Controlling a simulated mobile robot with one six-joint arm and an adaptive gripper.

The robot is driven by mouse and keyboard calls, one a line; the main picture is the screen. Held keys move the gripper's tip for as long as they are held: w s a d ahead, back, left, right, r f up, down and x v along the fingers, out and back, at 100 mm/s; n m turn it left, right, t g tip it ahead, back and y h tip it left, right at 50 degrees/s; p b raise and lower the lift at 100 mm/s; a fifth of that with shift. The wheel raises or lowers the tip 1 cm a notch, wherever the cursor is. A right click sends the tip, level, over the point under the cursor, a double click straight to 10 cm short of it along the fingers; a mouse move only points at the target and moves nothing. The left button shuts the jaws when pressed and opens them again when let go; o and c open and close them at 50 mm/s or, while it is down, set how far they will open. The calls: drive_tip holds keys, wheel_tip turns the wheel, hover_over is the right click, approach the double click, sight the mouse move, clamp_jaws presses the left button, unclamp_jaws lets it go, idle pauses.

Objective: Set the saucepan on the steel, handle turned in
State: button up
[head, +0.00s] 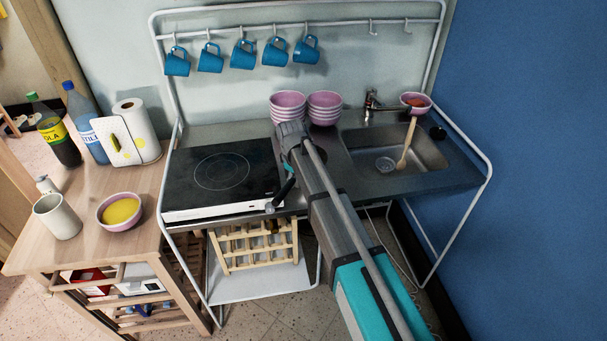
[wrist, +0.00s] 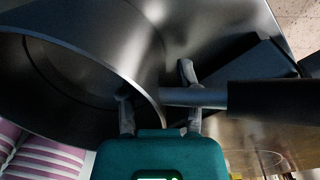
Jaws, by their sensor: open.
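The saucepan (wrist: 145,50) is a dark grey metal pot. It fills the left of the wrist view, with its rim facing the camera. Its handle (wrist: 265,98) runs right on a thin metal stem and ends in a black grip. My gripper (wrist: 155,88) is open, with its fingers near the stem beside the rim; I cannot tell whether they touch it. In the head view my arm hides most of the saucepan. The steel (head: 460,178) is the grey worktop around the sink.
A black hob (head: 205,172) is left of my arm. Stacked pink bowls (head: 324,108) stand behind it. The sink (head: 418,150) holds a wooden spoon. Blue mugs (head: 242,54) hang above. A wooden trolley (head: 95,225) stands left, with bottles, paper roll, cup and bowl.

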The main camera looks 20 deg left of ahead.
idle(0.4)
clamp_jaws()
